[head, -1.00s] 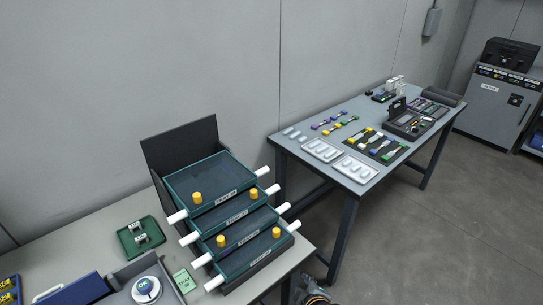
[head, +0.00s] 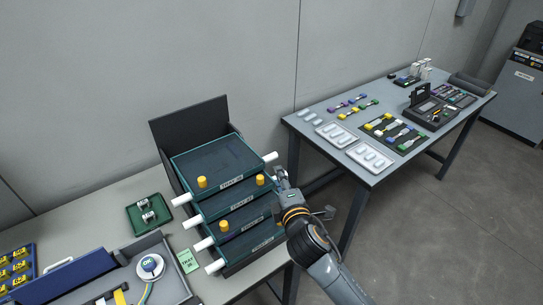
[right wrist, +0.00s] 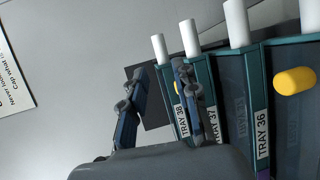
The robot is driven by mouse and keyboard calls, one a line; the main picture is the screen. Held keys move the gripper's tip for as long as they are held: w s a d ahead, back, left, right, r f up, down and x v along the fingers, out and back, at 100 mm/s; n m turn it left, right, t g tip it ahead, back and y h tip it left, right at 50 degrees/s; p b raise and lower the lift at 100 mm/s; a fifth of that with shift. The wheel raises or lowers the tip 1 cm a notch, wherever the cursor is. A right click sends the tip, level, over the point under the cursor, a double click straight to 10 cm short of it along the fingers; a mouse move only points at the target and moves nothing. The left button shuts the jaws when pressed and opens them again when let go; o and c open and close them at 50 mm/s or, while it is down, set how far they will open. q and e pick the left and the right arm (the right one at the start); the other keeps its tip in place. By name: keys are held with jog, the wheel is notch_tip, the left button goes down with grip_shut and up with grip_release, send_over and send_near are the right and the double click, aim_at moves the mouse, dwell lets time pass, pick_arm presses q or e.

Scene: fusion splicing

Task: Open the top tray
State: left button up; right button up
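My right gripper (head: 281,180) is at the stack's right side, just below the top tray's right white rod (head: 270,157). In the right wrist view its two fingers (right wrist: 162,100) are apart with nothing held; labels TRAY 38, 37 and 36 show beyond them. I cannot tell whether a finger touches a tray. My left gripper is out of view.
A dark upright panel (head: 190,124) stands behind the stack. On the same table are a green tray with small parts (head: 148,213), a green card (head: 188,261) and a grey bin (head: 172,283). A second table (head: 372,178) stands right, beyond a gap.

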aim_at(272, 160)
jog(key=x, duration=1.1)
jog(key=shift+w+a+f, duration=0.15)
jog(key=shift+w, duration=0.2)
grip_shut()
